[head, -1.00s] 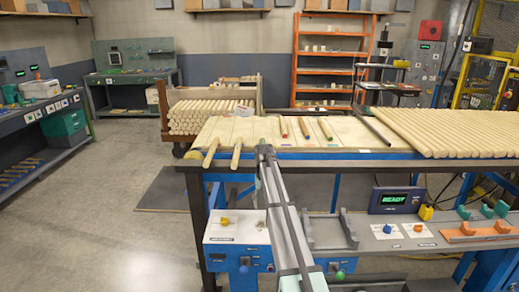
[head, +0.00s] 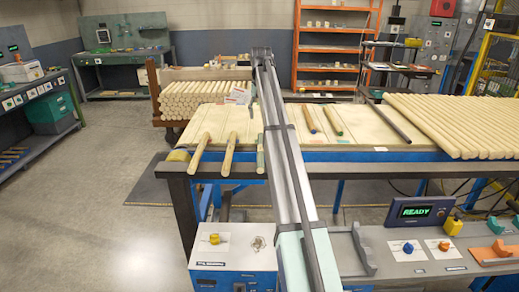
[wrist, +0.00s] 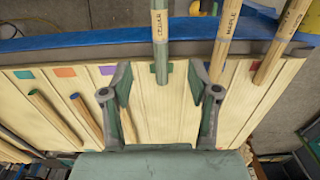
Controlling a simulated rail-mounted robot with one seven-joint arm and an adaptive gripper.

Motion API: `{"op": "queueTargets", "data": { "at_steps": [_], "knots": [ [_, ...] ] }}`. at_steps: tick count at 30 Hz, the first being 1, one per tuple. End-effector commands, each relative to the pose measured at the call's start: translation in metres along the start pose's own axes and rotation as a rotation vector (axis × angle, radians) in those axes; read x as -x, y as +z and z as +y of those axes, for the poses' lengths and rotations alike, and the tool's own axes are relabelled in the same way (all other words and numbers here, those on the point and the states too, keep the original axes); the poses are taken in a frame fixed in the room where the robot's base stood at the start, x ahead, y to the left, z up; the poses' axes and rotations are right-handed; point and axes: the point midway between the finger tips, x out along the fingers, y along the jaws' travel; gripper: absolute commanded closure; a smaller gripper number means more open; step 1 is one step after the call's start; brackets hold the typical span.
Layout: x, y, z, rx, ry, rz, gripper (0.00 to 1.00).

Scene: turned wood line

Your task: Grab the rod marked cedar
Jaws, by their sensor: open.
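The rod whose label appears to read CEDAR (wrist: 159,28) lies at top centre in the wrist view, with green at its lower end. In the head view my gripper (head: 262,52) appears at the far end of the arm. To the cedar rod's right in the wrist view are a rod marked MAPLE (wrist: 224,38) and another labelled rod (wrist: 282,40).
Short coloured-tip rods, one blue-tipped (head: 308,119) and one green-tipped (head: 332,120), lie on the pale table (head: 360,135) to the right of my arm. A dark bar (head: 388,123) and a row of pale rods (head: 450,120) lie farther right.

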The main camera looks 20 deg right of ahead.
Motion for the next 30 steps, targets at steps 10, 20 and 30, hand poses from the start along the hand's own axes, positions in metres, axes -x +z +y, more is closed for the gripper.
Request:
{"op": "queueTargets", "data": {
  "at_steps": [10,20,30],
  "knots": [
    [-0.068,0.002,0.000,0.000,0.000,-0.002,0.40],
    [-0.102,0.001,0.000,0.000,0.000,0.001,0.40],
    [-0.128,0.004,0.001,0.000,0.000,-0.002,0.40]
  ]
}}
